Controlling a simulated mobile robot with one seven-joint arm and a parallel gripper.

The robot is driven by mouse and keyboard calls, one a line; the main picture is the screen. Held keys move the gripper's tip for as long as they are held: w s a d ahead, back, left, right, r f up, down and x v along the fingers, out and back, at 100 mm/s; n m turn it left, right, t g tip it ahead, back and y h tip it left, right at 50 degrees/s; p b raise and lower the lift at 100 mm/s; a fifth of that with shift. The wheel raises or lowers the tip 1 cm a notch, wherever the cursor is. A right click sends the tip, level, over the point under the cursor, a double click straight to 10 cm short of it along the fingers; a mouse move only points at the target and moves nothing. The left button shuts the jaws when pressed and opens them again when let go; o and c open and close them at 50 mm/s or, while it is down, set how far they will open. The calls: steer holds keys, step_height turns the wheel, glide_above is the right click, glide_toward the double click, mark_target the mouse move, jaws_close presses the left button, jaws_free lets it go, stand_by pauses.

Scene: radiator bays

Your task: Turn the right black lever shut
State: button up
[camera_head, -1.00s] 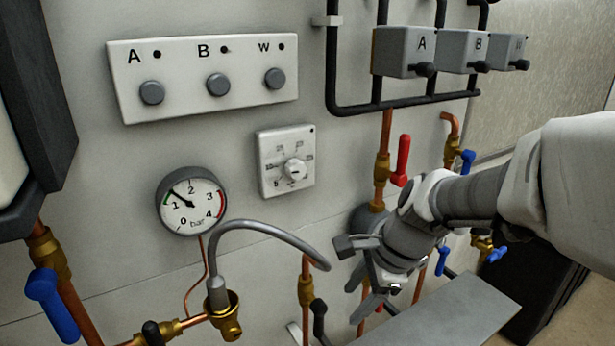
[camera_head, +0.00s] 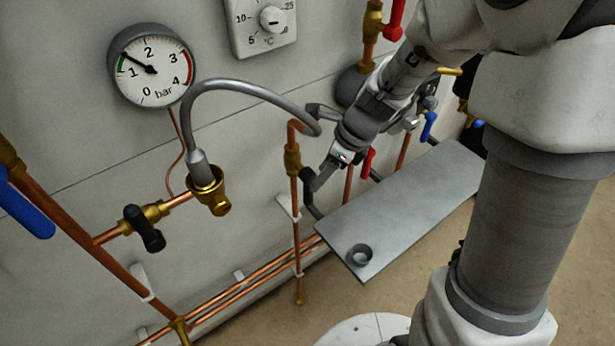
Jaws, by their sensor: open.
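The right black lever (camera_head: 311,202) hangs beside the brass valve (camera_head: 292,160) on an upright copper pipe, right of the hose end. It points down and slightly right, roughly along the pipe. My gripper (camera_head: 318,146) is open, at the upper right of this lever, its jaws facing left toward the valve. Its lower finger overlaps the lever's top in the picture; I cannot tell whether they touch. The left black lever (camera_head: 145,229) sits on a horizontal brass valve at lower left, tilted down to the right.
A grey hose (camera_head: 250,92) arches from a brass fitting to just left of my gripper. A grey shelf (camera_head: 400,212) with a small dark ring (camera_head: 359,254) juts out below right. A red lever (camera_head: 367,163) is close behind my gripper. A pressure gauge (camera_head: 151,66) is upper left.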

mark_target(308, 191)
steer(key=b+x, duration=0.2)
steer(key=x, duration=0.6)
steer(key=shift+w+a+f, duration=0.1)
steer(key=shift+a+f, duration=0.05)
jaws_close()
stand_by(1.1)
